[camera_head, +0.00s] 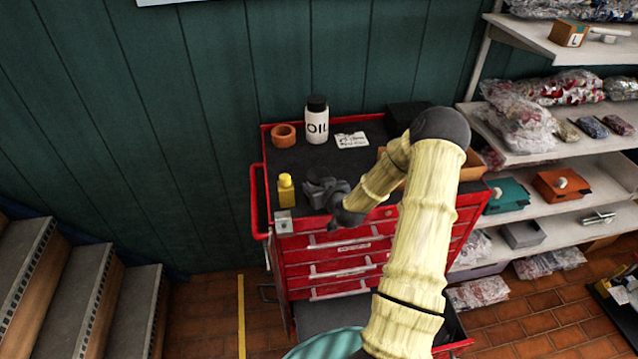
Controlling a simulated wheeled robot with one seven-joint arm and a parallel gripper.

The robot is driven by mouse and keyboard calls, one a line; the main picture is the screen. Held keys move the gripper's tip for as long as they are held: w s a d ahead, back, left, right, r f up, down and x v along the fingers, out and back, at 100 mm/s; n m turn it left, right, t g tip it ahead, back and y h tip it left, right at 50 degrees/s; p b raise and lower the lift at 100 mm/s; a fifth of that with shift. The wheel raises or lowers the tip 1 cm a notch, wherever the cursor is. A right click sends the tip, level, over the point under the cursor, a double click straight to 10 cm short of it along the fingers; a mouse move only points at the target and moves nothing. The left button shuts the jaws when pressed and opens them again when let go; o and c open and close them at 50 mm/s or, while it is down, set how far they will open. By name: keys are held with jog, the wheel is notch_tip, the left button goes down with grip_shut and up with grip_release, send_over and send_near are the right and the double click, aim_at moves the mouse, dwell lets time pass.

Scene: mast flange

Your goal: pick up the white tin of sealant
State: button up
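My gripper (316,192) is dark grey and hangs over the front left part of the red tool cabinet's dark top (330,165). Its fingers point left, close to a small yellow bottle (286,192). I cannot tell whether they are open or shut, or if they touch anything. A small pale grey-white item (284,223) is at the cabinet's front left edge, just below the yellow bottle in the picture; I cannot tell whether it is the tin of sealant. A white bottle (317,125) with a black cap, marked OIL, stands upright at the back.
An orange-brown ring-shaped item (284,135) and a white note (352,140) lie at the back of the cabinet top. My arm hides much of its right side. Shelves (562,145) with bagged parts stand right, stairs (75,290) left, a green wall (200,120) behind.

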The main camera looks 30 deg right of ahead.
aim_at(319, 175)
jog(key=shift+c, duration=0.8)
jog(key=shift+r, duration=0.1)
notch_tip(319, 175, up, 10)
jog(key=shift+f+b, duration=0.1)
jog(key=shift+b, duration=1.05)
